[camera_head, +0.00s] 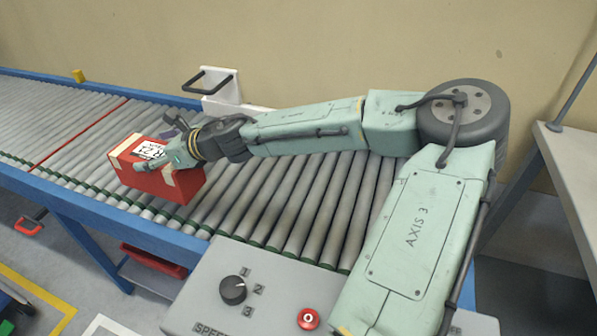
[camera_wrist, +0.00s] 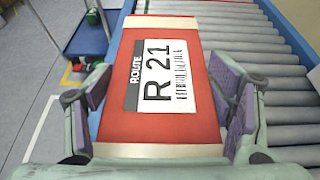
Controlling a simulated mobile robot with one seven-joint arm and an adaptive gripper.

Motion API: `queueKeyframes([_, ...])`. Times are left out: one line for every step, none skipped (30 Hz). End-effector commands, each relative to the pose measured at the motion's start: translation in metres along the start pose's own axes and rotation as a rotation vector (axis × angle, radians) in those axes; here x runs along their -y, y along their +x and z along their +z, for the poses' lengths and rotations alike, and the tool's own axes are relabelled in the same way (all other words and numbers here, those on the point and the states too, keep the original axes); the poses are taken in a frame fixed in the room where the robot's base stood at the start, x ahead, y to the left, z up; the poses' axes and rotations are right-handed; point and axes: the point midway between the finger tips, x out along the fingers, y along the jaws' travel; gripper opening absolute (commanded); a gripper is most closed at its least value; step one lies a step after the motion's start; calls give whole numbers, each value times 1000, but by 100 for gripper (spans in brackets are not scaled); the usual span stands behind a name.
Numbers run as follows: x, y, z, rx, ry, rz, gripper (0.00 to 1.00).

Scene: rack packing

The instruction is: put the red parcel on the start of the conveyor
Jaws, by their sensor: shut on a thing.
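The red parcel (camera_head: 155,168), a box with tan tape and a white "ROUTE R 21" label, is over the near side of the roller conveyor (camera_head: 310,200), right of a red line across the rollers. I cannot tell whether its underside touches the rollers. My gripper (camera_head: 165,148) is shut on it from above. In the wrist view the parcel (camera_wrist: 165,125) lies between the purple pads of my gripper (camera_wrist: 165,98), with the conveyor's rollers (camera_wrist: 285,90) to the right.
A blue rail (camera_head: 150,223) edges the conveyor's near side. A grey control panel (camera_head: 265,285) with a speed dial and a red button stands in front. A white bracket with a black handle (camera_head: 207,82) is on the far rail. The rollers left of the parcel are clear.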

Motion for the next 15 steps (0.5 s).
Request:
queueKeyframes([2, -3, 1, 1, 0, -2, 13])
queueKeyframes([5, -5, 0, 1, 1, -3, 13])
queueKeyframes([9, -10, -2, 1, 3, -4, 13])
queueKeyframes([12, -14, -4, 1, 4, -4, 13])
queueKeyframes([16, -19, -6, 1, 4, -6, 13])
queueKeyframes([22, -26, -9, 2, 6, -6, 13])
queueKeyframes([27, -31, -11, 1, 6, -6, 13])
queueKeyframes([32, -37, -14, 1, 5, -6, 13])
queueKeyframes([38, -44, -18, 1, 5, -6, 13])
queueKeyframes([43, -50, -21, 1, 6, -6, 13])
queueKeyframes([48, -55, -24, 1, 4, -7, 13])
queueKeyframes([54, -62, -28, 2, 4, -6, 13])
queueKeyframes([58, -68, -31, 1, 6, -6, 13])
queueKeyframes([63, -73, -34, 1, 4, -6, 13])
queueKeyframes([69, -80, -38, 1, 3, -5, 13])
